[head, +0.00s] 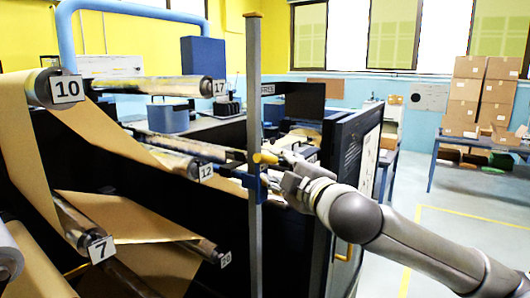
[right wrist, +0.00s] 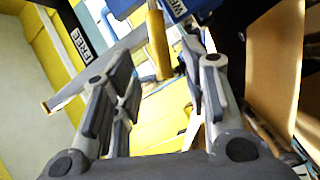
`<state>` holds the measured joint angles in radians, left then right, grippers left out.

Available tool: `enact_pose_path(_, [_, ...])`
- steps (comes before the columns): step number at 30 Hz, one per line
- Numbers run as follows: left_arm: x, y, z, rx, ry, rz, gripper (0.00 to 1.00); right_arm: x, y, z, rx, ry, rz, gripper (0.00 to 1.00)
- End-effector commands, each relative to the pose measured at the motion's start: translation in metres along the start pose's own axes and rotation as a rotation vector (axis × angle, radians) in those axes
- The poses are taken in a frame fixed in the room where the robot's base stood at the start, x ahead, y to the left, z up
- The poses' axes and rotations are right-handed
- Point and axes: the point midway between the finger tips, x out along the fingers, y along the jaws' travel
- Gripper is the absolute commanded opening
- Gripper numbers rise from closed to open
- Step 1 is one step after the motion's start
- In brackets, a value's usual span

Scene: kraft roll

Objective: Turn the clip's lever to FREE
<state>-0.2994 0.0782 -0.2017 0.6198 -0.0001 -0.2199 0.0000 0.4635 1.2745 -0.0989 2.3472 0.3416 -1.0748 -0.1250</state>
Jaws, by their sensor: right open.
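The clip has a blue body (head: 257,186) on a grey upright post (head: 254,110), and a yellow lever (head: 265,157). In the right wrist view the lever (right wrist: 158,45) hangs from the blue body (right wrist: 128,6), nearer the partly cut-off WEB label (right wrist: 178,8) than the FREE label (right wrist: 81,43). My right gripper (head: 284,166) is just right of the lever in the head view. In the right wrist view its open fingers (right wrist: 156,72) lie on either side of the lever's lower end. Contact cannot be told. My left gripper is not in view.
Rollers numbered 10 (head: 67,89), 17 (head: 219,87), 12 (head: 205,171) and 7 (head: 101,249) carry brown paper (head: 30,150) left of the post. A dark panel (head: 350,150) stands behind my right arm. Boxes (head: 465,95) sit on a table at right, with free floor before it.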

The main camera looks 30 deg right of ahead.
Motion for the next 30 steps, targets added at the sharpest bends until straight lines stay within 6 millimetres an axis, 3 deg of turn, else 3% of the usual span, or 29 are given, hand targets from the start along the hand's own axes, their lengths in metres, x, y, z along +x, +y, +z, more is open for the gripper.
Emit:
enact_pose_path(3, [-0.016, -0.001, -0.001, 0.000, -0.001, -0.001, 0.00, 0.021, 0.004, -0.003, 0.005, 0.001, -0.001, 0.41])
enact_pose_path(12, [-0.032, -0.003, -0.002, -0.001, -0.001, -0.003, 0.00, 0.064, 0.001, -0.001, 0.002, 0.000, -0.002, 0.41])
enact_pose_path(25, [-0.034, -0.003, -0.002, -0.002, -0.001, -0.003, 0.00, 0.072, -0.001, 0.000, -0.001, 0.001, -0.001, 0.41])
enact_pose_path(30, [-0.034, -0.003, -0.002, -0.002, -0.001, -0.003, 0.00, 0.072, -0.001, 0.000, -0.001, 0.001, -0.001, 0.20])
